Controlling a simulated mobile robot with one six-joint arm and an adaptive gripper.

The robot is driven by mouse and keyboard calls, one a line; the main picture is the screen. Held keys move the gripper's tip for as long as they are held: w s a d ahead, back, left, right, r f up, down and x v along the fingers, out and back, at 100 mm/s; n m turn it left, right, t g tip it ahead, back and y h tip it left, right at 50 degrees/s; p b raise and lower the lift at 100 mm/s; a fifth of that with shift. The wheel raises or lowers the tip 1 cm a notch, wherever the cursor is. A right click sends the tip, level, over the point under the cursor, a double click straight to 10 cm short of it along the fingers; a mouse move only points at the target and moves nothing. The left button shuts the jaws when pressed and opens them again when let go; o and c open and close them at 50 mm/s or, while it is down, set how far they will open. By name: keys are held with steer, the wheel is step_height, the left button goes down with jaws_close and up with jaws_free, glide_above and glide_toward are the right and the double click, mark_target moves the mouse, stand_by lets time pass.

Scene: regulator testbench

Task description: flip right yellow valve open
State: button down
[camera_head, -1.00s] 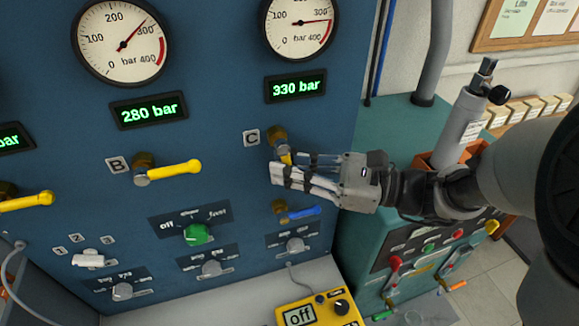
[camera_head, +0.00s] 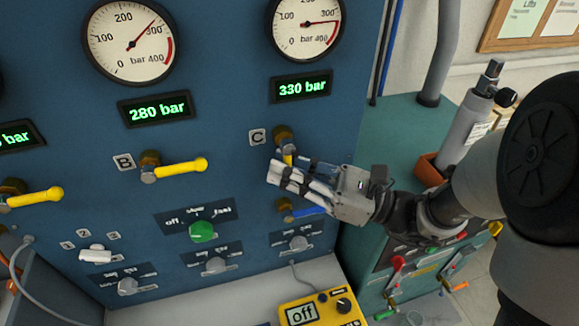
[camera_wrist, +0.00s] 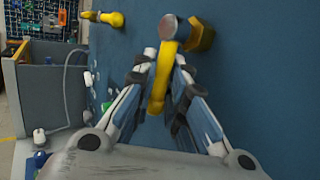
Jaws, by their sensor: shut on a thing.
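The right yellow valve (camera_head: 288,153), beside the label C, has a brass body and a yellow lever that points down from its pivot. The lever's lower part is hidden behind my fingers in the head view. In the wrist view the yellow lever (camera_wrist: 160,82) lies between my two fingers, its free end towards the palm. My gripper (camera_head: 279,171) reaches in from the right and is shut on this lever. It also shows in the wrist view (camera_wrist: 165,66).
Yellow valve B (camera_head: 180,168) is to the left, its lever horizontal. A blue-handled valve (camera_head: 305,212) is close below my fingers. A green knob (camera_head: 203,232) is lower left. A yellow meter (camera_head: 318,310) reading "off" stands at the panel's foot. Gauge C's display (camera_head: 301,87) reads 330 bar.

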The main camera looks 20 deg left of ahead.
steer(key=c, duration=1.9)
jaws_free()
steer(key=shift+d, duration=0.1)
steer(key=v, duration=1.2)
